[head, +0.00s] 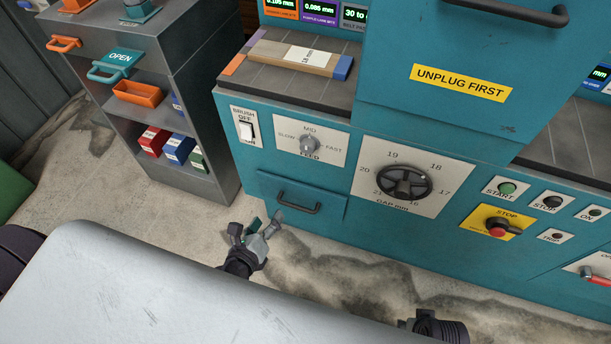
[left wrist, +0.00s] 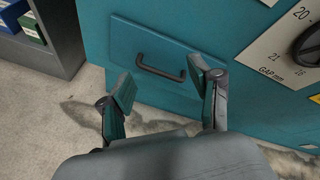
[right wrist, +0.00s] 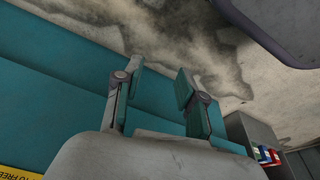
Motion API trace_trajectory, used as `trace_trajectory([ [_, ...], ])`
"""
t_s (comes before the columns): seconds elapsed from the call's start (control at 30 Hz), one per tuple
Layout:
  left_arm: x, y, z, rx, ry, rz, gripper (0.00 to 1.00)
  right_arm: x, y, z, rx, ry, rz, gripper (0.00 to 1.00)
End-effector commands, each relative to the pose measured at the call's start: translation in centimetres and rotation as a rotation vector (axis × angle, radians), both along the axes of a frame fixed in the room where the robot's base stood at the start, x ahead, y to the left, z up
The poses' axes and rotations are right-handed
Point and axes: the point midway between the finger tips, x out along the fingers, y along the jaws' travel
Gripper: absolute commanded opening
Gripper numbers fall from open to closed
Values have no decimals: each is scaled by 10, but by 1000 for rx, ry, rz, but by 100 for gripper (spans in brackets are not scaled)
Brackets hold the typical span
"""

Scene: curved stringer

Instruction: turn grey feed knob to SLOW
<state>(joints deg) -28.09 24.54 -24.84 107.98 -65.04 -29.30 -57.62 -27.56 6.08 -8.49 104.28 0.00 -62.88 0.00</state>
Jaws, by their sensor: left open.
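The grey feed knob (head: 310,145) sits on a white plate on the teal machine's front in the head view. The plate reads SLOW at left, MID at top and FAST at right. The knob's pointer is too small to read surely; it looks roughly upward, near MID. My left gripper (head: 257,226) is open and empty, below and left of the knob, well apart from it. In the left wrist view its open fingers (left wrist: 160,82) face the drawer; the knob is out of that view. My right gripper (right wrist: 160,80) is open and empty in the right wrist view.
A drawer with a black handle (head: 298,200) is below the knob. A brush switch (head: 246,130) is to its left and a large black gap dial (head: 404,182) to its right. A red stop button (head: 497,229) is farther right. A grey cabinet (head: 190,75) stands at left.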

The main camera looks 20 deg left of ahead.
Motion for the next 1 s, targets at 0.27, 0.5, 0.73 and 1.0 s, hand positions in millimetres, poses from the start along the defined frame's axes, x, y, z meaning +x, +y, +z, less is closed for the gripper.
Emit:
trace_trajectory([
  [0.27, -2, -39, 113, 399, -390, -187, 63, 7, -1, 40, 2, -42, -8, 40],
  [0.5, 16, -43, 134, 445, -436, -191, 63, 7, 0, 39, 2, -35, -7, 40],
  [0.73, 64, -48, 134, 442, -435, -190, 63, 7, 0, 14, 2, -22, -4, 40],
  [1.0, 114, -54, 132, 440, -432, -192, 63, 7, 1, 0, 2, -18, -3, 40],
])
